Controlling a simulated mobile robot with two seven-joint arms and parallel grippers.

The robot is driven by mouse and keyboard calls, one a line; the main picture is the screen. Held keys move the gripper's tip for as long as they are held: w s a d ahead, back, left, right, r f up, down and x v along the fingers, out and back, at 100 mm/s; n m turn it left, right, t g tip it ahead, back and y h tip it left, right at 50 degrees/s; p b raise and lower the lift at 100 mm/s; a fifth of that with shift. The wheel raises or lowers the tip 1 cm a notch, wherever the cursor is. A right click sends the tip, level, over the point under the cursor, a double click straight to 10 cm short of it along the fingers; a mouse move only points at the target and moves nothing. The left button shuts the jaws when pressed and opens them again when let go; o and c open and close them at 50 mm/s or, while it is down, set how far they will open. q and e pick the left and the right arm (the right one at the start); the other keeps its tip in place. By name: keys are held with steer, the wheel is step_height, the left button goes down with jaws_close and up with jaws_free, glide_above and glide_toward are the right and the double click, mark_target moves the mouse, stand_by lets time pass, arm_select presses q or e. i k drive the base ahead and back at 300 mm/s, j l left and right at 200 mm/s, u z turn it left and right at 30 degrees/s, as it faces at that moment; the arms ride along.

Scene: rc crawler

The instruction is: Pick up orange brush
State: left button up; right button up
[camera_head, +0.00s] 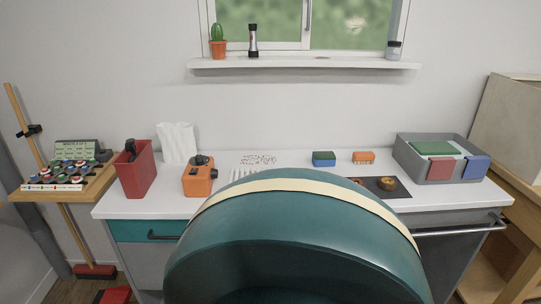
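The orange brush (363,156) is a small orange block with short pale bristles under it. It lies on the white worktop (225,163) toward the back, right of the middle. A blue and green block (324,161), perhaps a sponge, lies just left of it, apart from it. Nothing covers the brush. Neither of my grippers shows in the head view.
A large teal rounded shape (295,245) with a cream band fills the foreground and hides the worktop's front middle. A dark mat (399,192) with round brown parts lies before the brush. A grey bin (404,162) stands right; an orange box (198,181) and red holder (136,175) stand left.

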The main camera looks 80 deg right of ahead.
mark_target(358, 158)
steer(key=z, duration=3.25)
